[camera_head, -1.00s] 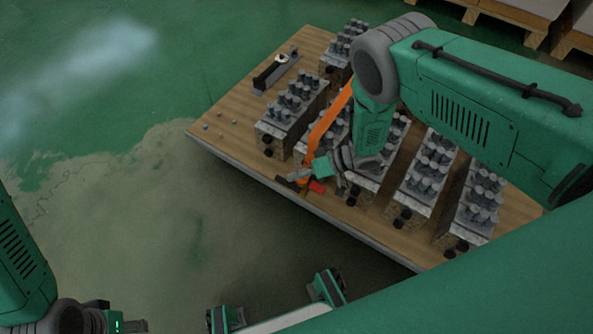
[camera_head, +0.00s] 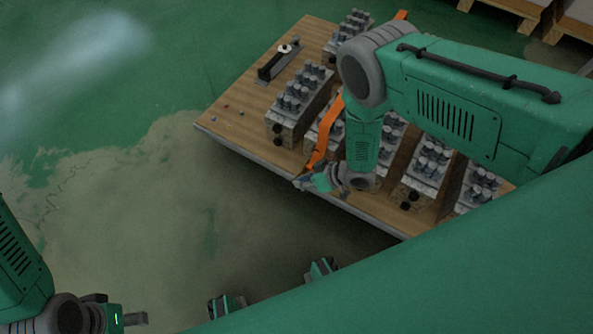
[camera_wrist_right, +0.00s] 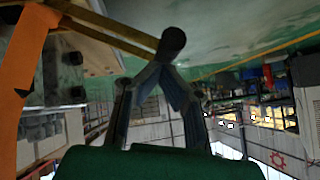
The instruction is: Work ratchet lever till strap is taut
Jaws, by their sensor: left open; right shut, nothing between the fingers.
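The orange strap (camera_head: 326,128) runs over a valve block down to the near edge of the wooden pallet. It also shows at the left of the right wrist view (camera_wrist_right: 22,75). My right gripper (camera_head: 308,183) is at that edge, beside the strap's lower end, and hides the ratchet there. In the right wrist view its fingers (camera_wrist_right: 160,76) meet, shut and empty. A dark rounded end (camera_wrist_right: 173,41) shows just beyond the tips; whether they touch it, I cannot tell. My left gripper (camera_head: 138,319) is open at the lower left, far from the pallet.
Several valve blocks (camera_head: 298,92) with grey cylinders stand in rows on the pallet (camera_head: 238,122). A black device with a white knob (camera_head: 282,58) lies at its far left, with small loose bits nearby. My right arm covers blocks at the right. The floor left is clear.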

